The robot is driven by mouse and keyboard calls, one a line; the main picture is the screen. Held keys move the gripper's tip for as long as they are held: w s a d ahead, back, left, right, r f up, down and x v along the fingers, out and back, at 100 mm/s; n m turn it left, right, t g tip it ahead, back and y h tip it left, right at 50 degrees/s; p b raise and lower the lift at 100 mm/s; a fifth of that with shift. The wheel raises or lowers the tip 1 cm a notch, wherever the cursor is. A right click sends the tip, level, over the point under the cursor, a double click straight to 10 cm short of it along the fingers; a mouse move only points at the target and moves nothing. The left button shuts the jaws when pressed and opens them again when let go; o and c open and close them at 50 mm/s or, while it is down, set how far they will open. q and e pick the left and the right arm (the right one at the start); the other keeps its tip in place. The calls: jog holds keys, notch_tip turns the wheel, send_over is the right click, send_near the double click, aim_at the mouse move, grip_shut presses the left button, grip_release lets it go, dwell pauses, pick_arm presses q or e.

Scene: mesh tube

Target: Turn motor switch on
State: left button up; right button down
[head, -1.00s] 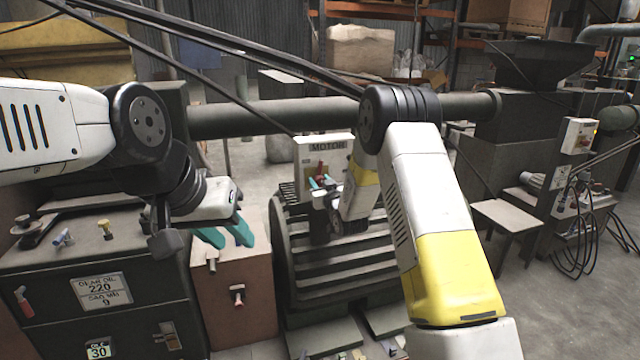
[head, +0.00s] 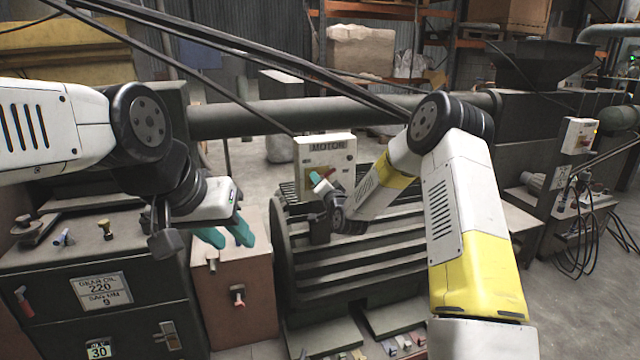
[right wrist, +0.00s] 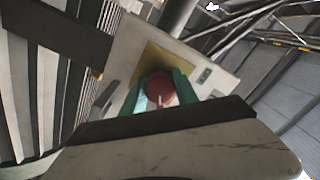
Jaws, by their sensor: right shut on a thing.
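The motor switch box (head: 340,150) is a pale box labelled MOTOR, on top of the ribbed dark motor housing in the head view. Its red rotary knob (right wrist: 160,90) sits on a yellow plate (right wrist: 183,68) in the right wrist view. My right gripper (right wrist: 157,92) has its green fingers on both sides of the knob and is shut on it. In the head view my right gripper (head: 320,180) is at the box front and hides most of the knob. My left gripper (head: 226,235) hangs apart from the box at the left, its two green fingertips spread and empty.
A dark cabinet (head: 60,290) with a gear oil label and small valves stands at the left. A brown box (head: 238,310) stands below my left gripper. A thick horizontal pipe (head: 262,116) runs behind the switch box. Another control box (head: 579,136) is at the far right.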

jog(key=m, duration=0.5)
jog(key=shift+m, duration=0.3)
dwell(0.4)
jog(key=c, duration=0.9)
grip_release()
jog(key=shift+c, duration=0.2)
jog(key=v, duration=0.7)
jog(key=shift+s+d, duration=0.15)
jog(key=shift+s, duration=0.2)
